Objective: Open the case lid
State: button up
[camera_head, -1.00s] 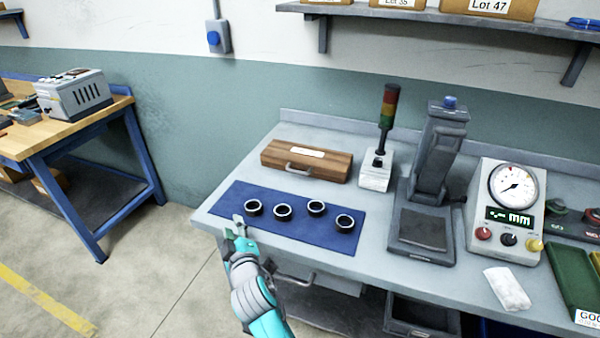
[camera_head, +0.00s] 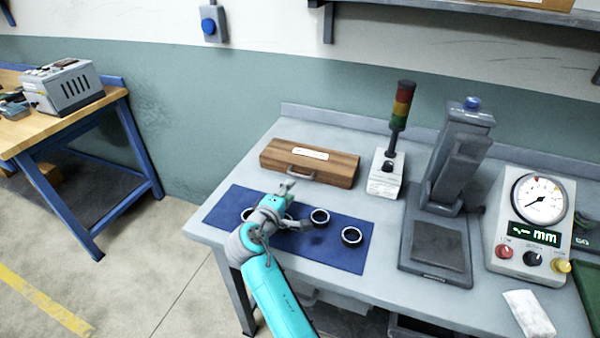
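The closed wooden case (camera_head: 328,170) lies on the grey bench, at the back left, with a pale label on its lid (camera_head: 306,153) and a metal handle (camera_head: 299,174) on its front. My gripper (camera_head: 288,188) is just in front of the case, over the blue mat, pointing toward the handle. Its fingers are small and partly hidden by the wrist, so whether they are open or shut is unclear. It looks apart from the case.
Several dark rings (camera_head: 351,236) lie on the blue mat (camera_head: 320,255), some partly hidden by my arm. A signal light tower (camera_head: 402,110), a press (camera_head: 450,190) and a dial gauge box (camera_head: 530,220) stand to the right. A white cloth (camera_head: 528,313) lies in front of the gauge.

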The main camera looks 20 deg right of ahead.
aim_at(301, 176)
jog(key=x, duration=1)
jog(key=shift+w+d+f, duration=0.1)
jog(key=shift+w, duration=0.1)
grip_shut()
